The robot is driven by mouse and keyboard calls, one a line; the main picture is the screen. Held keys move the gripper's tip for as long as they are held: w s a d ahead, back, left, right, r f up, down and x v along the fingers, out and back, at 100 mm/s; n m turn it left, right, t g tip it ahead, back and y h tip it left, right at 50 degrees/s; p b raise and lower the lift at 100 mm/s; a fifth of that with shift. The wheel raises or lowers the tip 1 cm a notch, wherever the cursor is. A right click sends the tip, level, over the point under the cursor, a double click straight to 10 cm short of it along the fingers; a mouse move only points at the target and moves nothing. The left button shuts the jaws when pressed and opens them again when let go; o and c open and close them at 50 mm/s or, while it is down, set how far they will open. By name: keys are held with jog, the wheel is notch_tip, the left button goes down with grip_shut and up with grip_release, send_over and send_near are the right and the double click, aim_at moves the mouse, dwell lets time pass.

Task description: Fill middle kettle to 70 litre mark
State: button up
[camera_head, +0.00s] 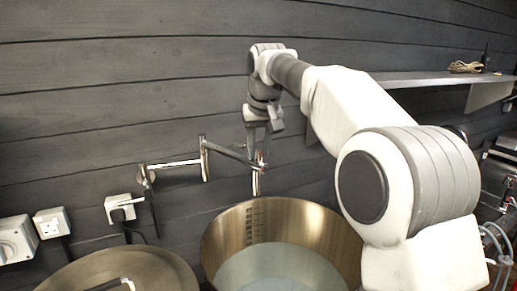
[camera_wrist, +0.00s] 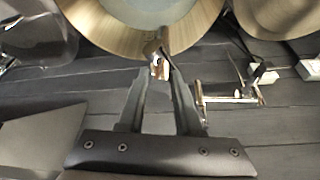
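The middle kettle (camera_head: 225,232) is a wide open metal pot at the bottom centre of the head view. Pale water (camera_head: 275,268) lies in it, with several dark level marks (camera_head: 254,222) showing above the surface; their numbers are too small to read. A jointed chrome wall tap (camera_head: 230,153) reaches over it, its spout (camera_head: 257,184) pointing down; I see no clear stream. My gripper (camera_head: 263,150) hangs down at the tap's outer end. In the wrist view its fingers (camera_wrist: 160,70) stand apart, with the tap's end (camera_wrist: 157,69) between the tips. Whether they clamp it is unclear.
A lidded kettle (camera_head: 125,268) stands at lower left. Sockets with plugs and cables (camera_head: 120,207) are on the dark plank wall. A shelf (camera_head: 430,80) with a coil of rope (camera_head: 465,67) juts out at right. Black equipment (camera_head: 500,175) stands at far right.

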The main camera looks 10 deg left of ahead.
grip_shut()
jog(key=shift+a+r+m+h+p, duration=0.1)
jog(key=shift+r+m+h+p, duration=0.15)
jog(key=shift+m+p, duration=0.5)
jog(key=m+h+p, duration=0.1)
jog(key=m, duration=0.1)
jog(key=m+p, duration=0.1)
jog(key=m, duration=0.1)
jog(key=shift+a+t+h, duration=0.15)
jog(key=shift+t+h, duration=0.15)
jog(key=shift+h, duration=0.05)
jog(key=shift+f+m, duration=0.25)
jog(key=shift+m, duration=0.2)
jog(key=m+h, duration=0.1)
jog(key=m, duration=0.2)
jog(key=shift+h, duration=0.3)
